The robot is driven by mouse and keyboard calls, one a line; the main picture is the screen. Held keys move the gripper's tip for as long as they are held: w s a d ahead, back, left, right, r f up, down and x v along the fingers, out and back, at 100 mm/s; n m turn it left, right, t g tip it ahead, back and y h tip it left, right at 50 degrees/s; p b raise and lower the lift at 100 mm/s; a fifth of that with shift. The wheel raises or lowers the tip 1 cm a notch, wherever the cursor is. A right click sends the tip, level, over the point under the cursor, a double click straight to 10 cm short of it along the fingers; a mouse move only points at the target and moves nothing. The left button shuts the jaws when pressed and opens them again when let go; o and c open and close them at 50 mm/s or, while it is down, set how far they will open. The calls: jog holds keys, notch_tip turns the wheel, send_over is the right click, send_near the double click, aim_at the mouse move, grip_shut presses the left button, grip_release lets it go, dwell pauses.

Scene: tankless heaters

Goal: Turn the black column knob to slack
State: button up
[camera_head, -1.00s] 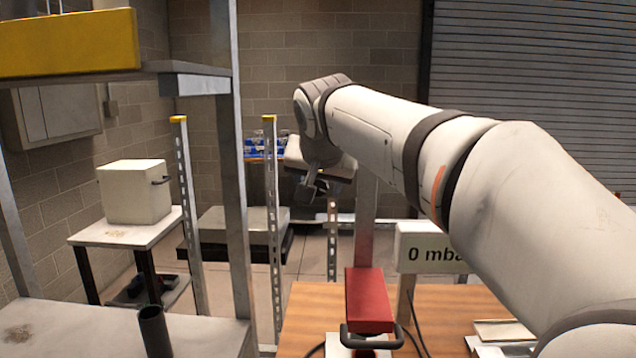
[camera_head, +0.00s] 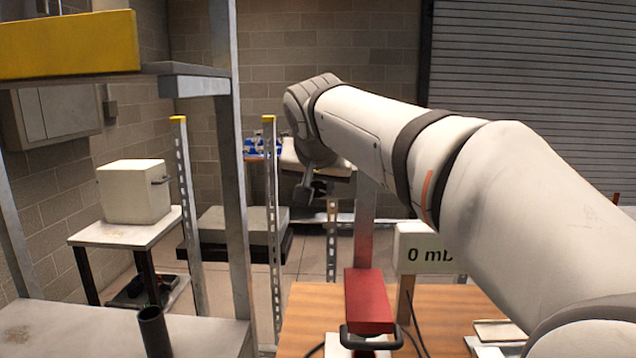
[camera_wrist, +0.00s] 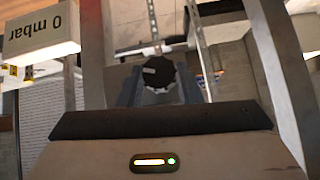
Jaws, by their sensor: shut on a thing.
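The black round knob (camera_wrist: 158,73) shows in the middle of the wrist view, with a ribbed rim. My gripper (camera_wrist: 158,88) has a grey finger on each side of it and is shut on it. In the head view my gripper (camera_head: 307,190) hangs below my wrist, left of a metal column (camera_head: 366,200); it is small and dark there, and I cannot make out the knob. The knob's marking, if any, is too small to read.
A white sign (camera_head: 422,252) beginning "0 mb" stands beside my arm; it reads "0 mbar" in the wrist view (camera_wrist: 42,32). A red block (camera_head: 368,302) with a black handle is at the wooden table (camera_head: 310,310). A metal shelf frame (camera_head: 232,170) stands left.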

jog(key=n+h, duration=0.1)
jog(key=h, duration=0.1)
jog(key=n+h, duration=0.1)
jog(key=shift+a+f+h+p, duration=0.1)
jog(key=shift+a+h+p, duration=0.25)
jog(key=shift+h, duration=0.05)
jog(key=shift+a+f+n+t+h+b, duration=0.15)
jog(key=shift+n+t+h+b, duration=0.45)
jog(key=shift+n+h, duration=0.85)
jog(key=shift+a+f+n+t+h+b, duration=0.1)
jog(key=shift+f+n+t+h+b, duration=0.2)
jog(key=shift+n+t+h+b, duration=1.05)
jog(key=shift+a+f+n+g+h, duration=0.1)
jog(key=shift+f+n+g+h, duration=0.15)
jog(key=shift+n+h, duration=1.25)
jog(key=shift+m+h, duration=0.4)
jog(key=shift+h, duration=0.2)
jog(key=o, duration=1)
jog(key=shift+r, duration=0.1)
jog(key=shift+c, duration=0.2)
